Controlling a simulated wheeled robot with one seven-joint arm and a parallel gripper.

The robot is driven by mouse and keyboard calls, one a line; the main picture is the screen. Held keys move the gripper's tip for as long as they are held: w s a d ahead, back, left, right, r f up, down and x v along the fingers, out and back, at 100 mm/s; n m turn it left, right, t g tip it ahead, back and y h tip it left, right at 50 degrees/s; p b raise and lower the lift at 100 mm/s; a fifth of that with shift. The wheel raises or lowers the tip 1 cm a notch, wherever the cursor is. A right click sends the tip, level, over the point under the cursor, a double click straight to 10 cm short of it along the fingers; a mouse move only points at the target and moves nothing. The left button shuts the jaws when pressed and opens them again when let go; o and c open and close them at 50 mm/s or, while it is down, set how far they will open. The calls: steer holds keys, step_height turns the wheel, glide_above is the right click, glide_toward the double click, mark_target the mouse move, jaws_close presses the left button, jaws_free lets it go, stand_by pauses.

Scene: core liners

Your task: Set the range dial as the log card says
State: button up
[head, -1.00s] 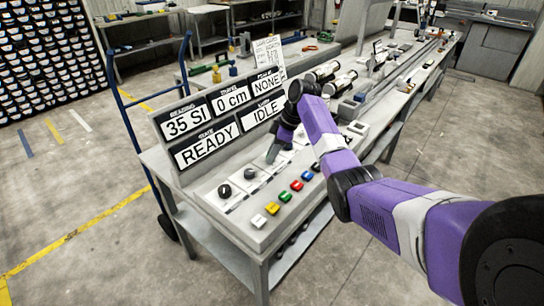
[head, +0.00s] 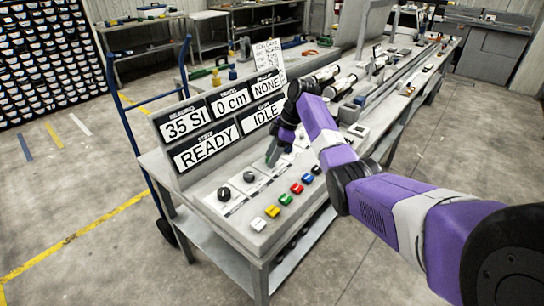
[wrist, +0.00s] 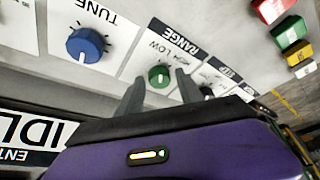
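The green range dial (wrist: 159,76) shows in the wrist view, beside a plate marked RANGE, HIGH and LOW in upside-down print. A pale pointer line on it seems to face down toward my gripper; its exact setting is hard to read. My gripper (wrist: 161,84) is open, its two grey fingers either side of the dial's near edge; I cannot tell whether they touch it. In the head view my gripper (head: 272,154) is low over the sloped panel. The log card (head: 268,57) stands behind the displays, its handwriting too small to read.
A blue TUNE dial (wrist: 85,45) is left of the range dial in the wrist view. Black knobs (head: 224,193) and a row of coloured buttons (head: 285,199) are on the same panel. The displays (head: 208,145) read 35 SI, 0 cm, NONE, READY and IDLE.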

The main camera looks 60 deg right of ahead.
stand_by(0.3)
steer(key=v, duration=0.7)
steer(key=shift+r+b, duration=0.3)
steer(key=shift+r, duration=0.1)
steer(key=shift+s+d, duration=0.15)
